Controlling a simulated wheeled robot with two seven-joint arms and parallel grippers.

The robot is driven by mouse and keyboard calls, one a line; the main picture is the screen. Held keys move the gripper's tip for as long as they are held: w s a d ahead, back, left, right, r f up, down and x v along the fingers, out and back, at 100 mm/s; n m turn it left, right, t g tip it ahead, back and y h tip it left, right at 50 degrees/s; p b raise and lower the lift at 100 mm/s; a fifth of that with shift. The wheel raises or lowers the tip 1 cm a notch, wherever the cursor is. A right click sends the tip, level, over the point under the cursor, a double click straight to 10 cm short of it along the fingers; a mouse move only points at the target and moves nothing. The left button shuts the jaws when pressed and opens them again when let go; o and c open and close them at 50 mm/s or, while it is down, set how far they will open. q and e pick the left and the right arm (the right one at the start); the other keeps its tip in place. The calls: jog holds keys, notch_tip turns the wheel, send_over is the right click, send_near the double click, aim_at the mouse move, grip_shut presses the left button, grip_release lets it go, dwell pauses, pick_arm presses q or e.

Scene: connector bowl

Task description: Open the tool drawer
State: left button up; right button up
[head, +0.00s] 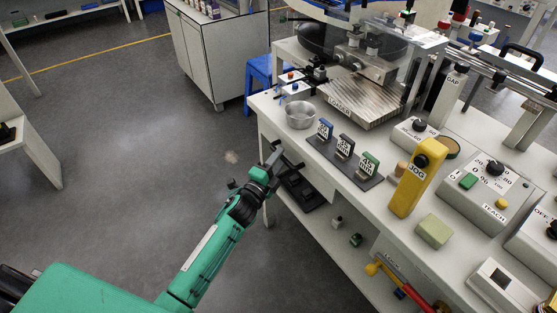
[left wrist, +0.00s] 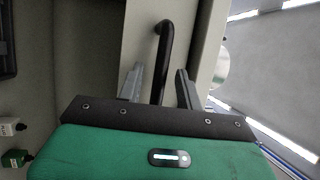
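The tool drawer is a pale front panel (left wrist: 138,35) with a black bar handle (left wrist: 164,55), seen close up in the left wrist view. My left gripper (left wrist: 160,85) is open, with one finger on each side of the handle. There are gaps between the handle and both fingers. In the head view my left gripper (head: 270,165) is at the left side of the workbench, just under its top. It partly hides the handle there. I cannot tell whether the drawer is fully closed. My right gripper is in neither view.
The workbench top (head: 385,205) carries a metal bowl (head: 300,114), labelled stands (head: 345,147) and a yellow JOG pendant (head: 418,178). A lower shelf (head: 325,228) holds dark trays and small items. The floor (head: 120,150) left of the bench is clear.

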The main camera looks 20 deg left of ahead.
pick_arm(q)
jog(key=shift+w, duration=0.1)
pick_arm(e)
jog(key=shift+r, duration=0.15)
pick_arm(q)
grip_shut()
